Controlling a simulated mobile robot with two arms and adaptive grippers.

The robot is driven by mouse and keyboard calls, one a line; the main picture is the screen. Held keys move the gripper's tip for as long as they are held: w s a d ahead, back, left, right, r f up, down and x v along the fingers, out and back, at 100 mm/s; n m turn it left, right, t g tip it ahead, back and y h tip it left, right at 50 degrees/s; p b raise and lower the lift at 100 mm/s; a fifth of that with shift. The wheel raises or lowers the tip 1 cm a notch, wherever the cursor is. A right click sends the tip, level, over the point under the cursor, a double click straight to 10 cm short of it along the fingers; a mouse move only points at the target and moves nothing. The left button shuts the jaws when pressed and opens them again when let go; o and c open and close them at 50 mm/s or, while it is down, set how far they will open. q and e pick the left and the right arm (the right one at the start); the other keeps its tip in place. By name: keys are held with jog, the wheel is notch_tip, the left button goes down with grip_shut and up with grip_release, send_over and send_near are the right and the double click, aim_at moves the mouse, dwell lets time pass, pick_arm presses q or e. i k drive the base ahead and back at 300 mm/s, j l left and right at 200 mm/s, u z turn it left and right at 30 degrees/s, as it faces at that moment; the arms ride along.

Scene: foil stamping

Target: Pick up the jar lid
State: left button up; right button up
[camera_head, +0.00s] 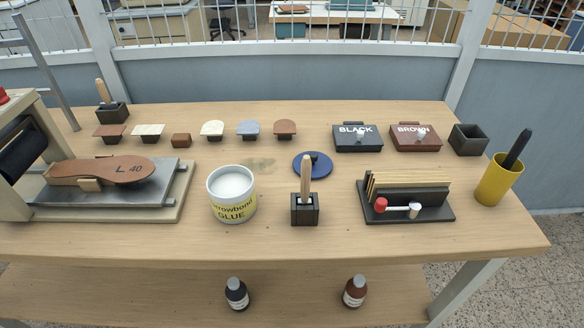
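The jar lid (322,168) is a round blue disc with a dark knob on top. It lies flat on the wooden table, right of the glue jar and behind a dark block holder (305,210). A wooden-handled tool (306,175) stands upright in that holder, and its handle covers part of the lid. The white glue jar (231,207) has a yellow label and stands open, with white content showing at the top. Neither of my grippers shows in the head view.
A press (60,195) with a shoe-shaped piece stands at the left. Black (358,140) and brown (415,139) ink pads are behind right. A dark rack (405,205) and yellow cup (494,185) stand right. Small stamp-like pieces line the back. Two bottles (237,294) (355,292) stand on the lower shelf.

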aim_at(322, 165)
jog(key=k+l+u, duration=0.15)
jog(key=u, duration=0.35)
jog(key=k+u, duration=0.2)
jog(key=u, duration=0.3)
